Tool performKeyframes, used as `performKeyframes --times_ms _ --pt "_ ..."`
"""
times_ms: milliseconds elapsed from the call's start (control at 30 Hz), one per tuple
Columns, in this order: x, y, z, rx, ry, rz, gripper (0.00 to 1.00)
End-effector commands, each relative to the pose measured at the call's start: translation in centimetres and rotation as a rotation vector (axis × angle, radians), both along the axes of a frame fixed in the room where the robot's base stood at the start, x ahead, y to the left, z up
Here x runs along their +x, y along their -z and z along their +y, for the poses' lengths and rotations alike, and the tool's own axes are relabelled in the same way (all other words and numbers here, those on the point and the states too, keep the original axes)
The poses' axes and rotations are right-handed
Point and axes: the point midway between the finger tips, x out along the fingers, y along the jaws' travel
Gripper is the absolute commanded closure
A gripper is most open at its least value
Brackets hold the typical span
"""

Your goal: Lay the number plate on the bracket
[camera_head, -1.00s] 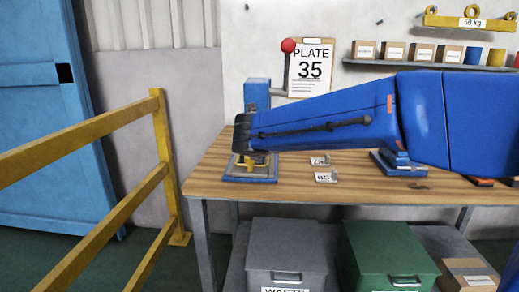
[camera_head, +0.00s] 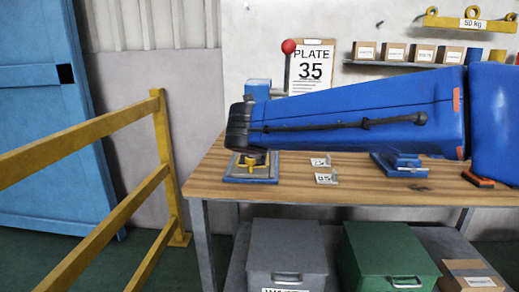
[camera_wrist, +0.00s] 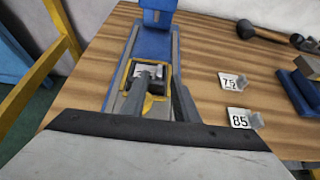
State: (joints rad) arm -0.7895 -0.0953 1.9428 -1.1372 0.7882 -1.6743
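The number plate (camera_wrist: 149,72) shows in the wrist view as a small pale piece inside a yellow frame; its number is not readable. That yellow frame on a blue base is the bracket (camera_wrist: 124,76), at the left end of the bench; its blue base also shows in the head view (camera_head: 262,176). My gripper (camera_wrist: 164,82) is over the bracket, its two grey fingers apart, with the frame showing between them. Whether the plate lies flat, and whether a finger touches it, I cannot tell. In the head view my arm hides the fingers.
Two other plates, one marked 85 (camera_wrist: 239,118) and one above it (camera_wrist: 232,81), lie right of the bracket. A lever with a red ball (camera_head: 289,46) stands behind it. A sheet (camera_head: 311,70) reads PLATE 35. A yellow railing (camera_head: 160,150) stands left of the bench.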

Motion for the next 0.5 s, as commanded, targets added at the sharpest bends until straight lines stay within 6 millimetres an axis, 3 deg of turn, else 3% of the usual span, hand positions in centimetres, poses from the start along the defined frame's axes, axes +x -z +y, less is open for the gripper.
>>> performKeyframes --times_ms 200,500 --pt "-2.9 -1.6 0.2 0.002 -0.001 0.0 0.73" --pt "-4.0 -2.2 0.2 0.0 0.0 0.0 0.73"
